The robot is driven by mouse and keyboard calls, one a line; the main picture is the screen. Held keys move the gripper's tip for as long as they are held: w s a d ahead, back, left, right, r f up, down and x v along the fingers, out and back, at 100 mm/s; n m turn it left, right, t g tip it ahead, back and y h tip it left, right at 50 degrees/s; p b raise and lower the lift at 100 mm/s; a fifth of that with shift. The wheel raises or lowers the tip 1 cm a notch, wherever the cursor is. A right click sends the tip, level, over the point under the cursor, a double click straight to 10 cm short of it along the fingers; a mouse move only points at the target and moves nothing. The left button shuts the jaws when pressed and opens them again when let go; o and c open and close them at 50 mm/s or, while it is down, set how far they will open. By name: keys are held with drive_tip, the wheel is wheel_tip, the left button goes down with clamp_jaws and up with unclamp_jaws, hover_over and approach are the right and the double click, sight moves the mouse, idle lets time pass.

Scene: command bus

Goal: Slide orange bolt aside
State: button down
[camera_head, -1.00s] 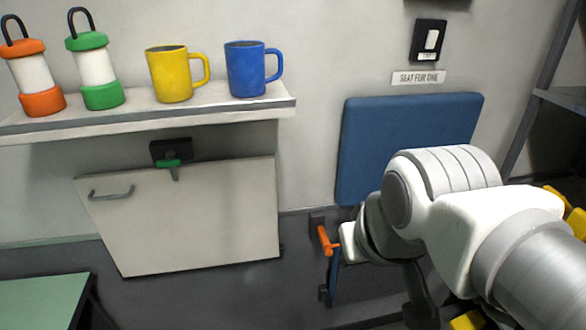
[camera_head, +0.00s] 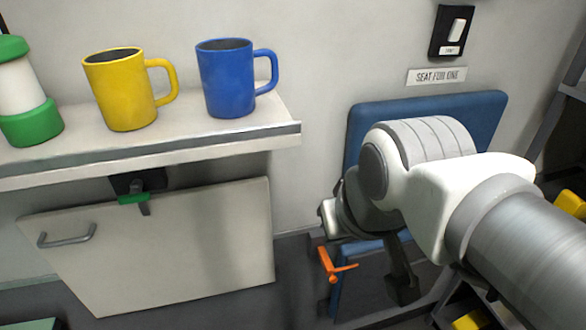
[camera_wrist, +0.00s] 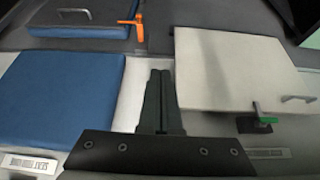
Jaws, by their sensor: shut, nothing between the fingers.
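The orange bolt (camera_head: 333,265) is a small handle at the edge of the lower blue panel (camera_head: 354,268), below my arm in the head view. It also shows in the wrist view (camera_wrist: 130,23), near the top left. My gripper (camera_wrist: 160,74) is shut and empty in the wrist view, its dark fingers side by side. The bolt lies beyond the fingertips and to their left, apart from them.
An upright blue seat panel (camera_head: 480,109) is behind my arm. At left, a pale hatch (camera_head: 210,235) with a green latch (camera_head: 133,199) sits under a shelf (camera_head: 270,132). The shelf holds a yellow mug (camera_head: 122,95), a blue mug (camera_head: 226,82) and a green lantern (camera_head: 32,122).

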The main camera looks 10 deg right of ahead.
idle(0.3)
drive_tip(key=w+d+f+m+g+y, duration=0.2)
drive_tip(key=w+d+f+m+g, duration=0.2)
drive_tip(key=w+d+f+m, duration=0.6)
drive_tip(key=w+d+f+m+g+y, duration=0.1)
drive_tip(key=d+f+m, duration=0.6)
drive_tip(key=f+m, duration=0.3)
wheel_tip(320, 180, down, 2)
drive_tip(key=shift+w+d+f+y+b, duration=0.15)
drive_tip(key=shift+w+d+y+b, duration=0.15)
drive_tip(key=shift+d+b, duration=0.1)
drive_tip(key=w+a+f+b, duration=0.1)
drive_tip(key=a+f, duration=0.6)
drive_tip(key=f, duration=0.3)
